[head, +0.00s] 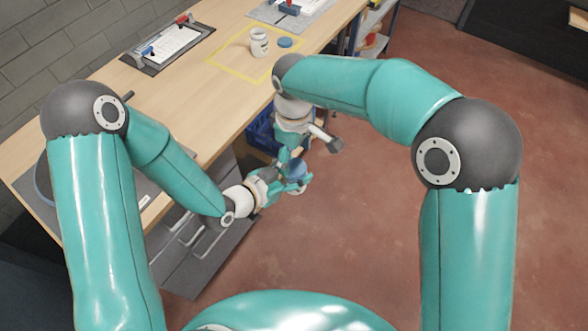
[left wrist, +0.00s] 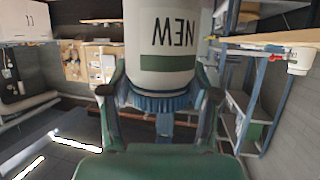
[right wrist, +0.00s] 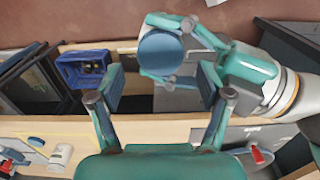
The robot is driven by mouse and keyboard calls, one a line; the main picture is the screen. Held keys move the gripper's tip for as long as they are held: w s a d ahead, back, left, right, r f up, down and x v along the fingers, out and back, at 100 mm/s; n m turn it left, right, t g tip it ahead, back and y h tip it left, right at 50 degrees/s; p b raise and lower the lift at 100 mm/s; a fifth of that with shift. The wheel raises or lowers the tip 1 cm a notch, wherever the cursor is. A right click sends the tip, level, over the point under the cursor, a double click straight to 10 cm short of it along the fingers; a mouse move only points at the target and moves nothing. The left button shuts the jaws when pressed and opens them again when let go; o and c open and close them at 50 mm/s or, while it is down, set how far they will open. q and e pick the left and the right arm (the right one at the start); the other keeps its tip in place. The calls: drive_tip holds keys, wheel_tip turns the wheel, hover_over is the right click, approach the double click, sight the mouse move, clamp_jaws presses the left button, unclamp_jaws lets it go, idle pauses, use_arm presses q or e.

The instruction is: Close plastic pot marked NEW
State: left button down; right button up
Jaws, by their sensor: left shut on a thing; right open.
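The pot marked NEW (left wrist: 163,30) is white with a green band, and its lettering is upside down in the left wrist view. A ribbed blue lid (left wrist: 165,103) shows at its end. My left gripper (left wrist: 164,85) is shut on the pot near the lid, off the table. In the right wrist view the lid's flat round face (right wrist: 161,54) points at my right gripper (right wrist: 161,84), which is open around the line to it and looks apart from it. The head view shows the lid (head: 297,168) between both grippers. Whether the lid is tight cannot be seen.
A second white pot (head: 259,42) stands on the wooden table (head: 190,78) inside a yellow outline, with a loose blue lid (head: 285,42) beside it. A clipboard (head: 170,45) lies farther left. A blue crate (right wrist: 83,68) is below the table edge. Red floor is open at the right.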

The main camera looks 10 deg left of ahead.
sight(294, 166)
drive_tip(key=shift+f, duration=1.8)
drive_tip(key=c, duration=1.2)
drive_tip(key=shift+m, duration=0.9)
drive_tip(key=o, duration=1.4)
drive_tip(key=shift+r, duration=0.1)
wheel_tip(294, 166, up, 12)
drive_tip(key=shift+w+f, duration=0.1)
drive_tip(key=shift+f, duration=0.05)
